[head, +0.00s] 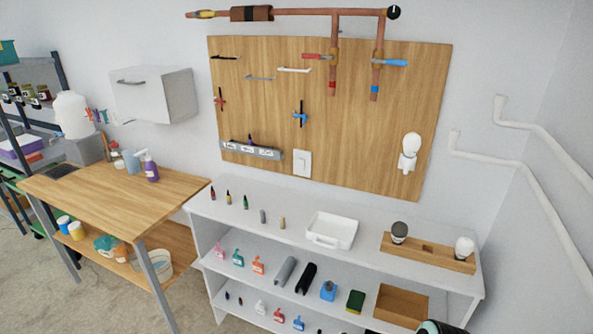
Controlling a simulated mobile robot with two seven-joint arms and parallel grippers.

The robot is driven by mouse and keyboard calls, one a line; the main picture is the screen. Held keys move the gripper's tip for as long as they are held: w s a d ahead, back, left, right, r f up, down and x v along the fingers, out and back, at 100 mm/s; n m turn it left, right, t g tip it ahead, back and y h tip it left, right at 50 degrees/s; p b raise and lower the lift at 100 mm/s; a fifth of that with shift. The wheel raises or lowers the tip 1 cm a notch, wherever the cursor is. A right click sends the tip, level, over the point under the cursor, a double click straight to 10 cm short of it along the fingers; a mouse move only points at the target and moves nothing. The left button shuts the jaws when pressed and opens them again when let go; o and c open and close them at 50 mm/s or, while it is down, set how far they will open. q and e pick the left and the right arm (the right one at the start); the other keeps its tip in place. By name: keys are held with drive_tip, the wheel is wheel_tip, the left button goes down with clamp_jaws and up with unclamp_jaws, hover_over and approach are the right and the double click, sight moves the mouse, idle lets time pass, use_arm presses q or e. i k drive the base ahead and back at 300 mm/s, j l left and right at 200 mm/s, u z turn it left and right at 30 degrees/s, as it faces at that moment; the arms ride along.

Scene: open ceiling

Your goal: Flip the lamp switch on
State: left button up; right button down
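A white wall switch (302,163) is mounted near the lower edge of the wooden wall panel (350,140), left of its middle. Its rocker is too small to tell which way it is set. A white lamp with a bulb (410,148) is fixed at the right side of the same panel. The bulb looks white, with no clear glow around it.
A white shelf unit (310,205) stands below the panel, with a white tray (331,231), small bottles and a wooden block (430,255) holding two bulbs. A wooden table (110,195) is at left. Copper pipes (335,45) cross the panel's top. Floor is free at bottom left.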

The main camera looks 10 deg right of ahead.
sight(301, 162)
drive_tip(key=i+j, duration=1.2)
drive_tip(key=j, duration=0.1)
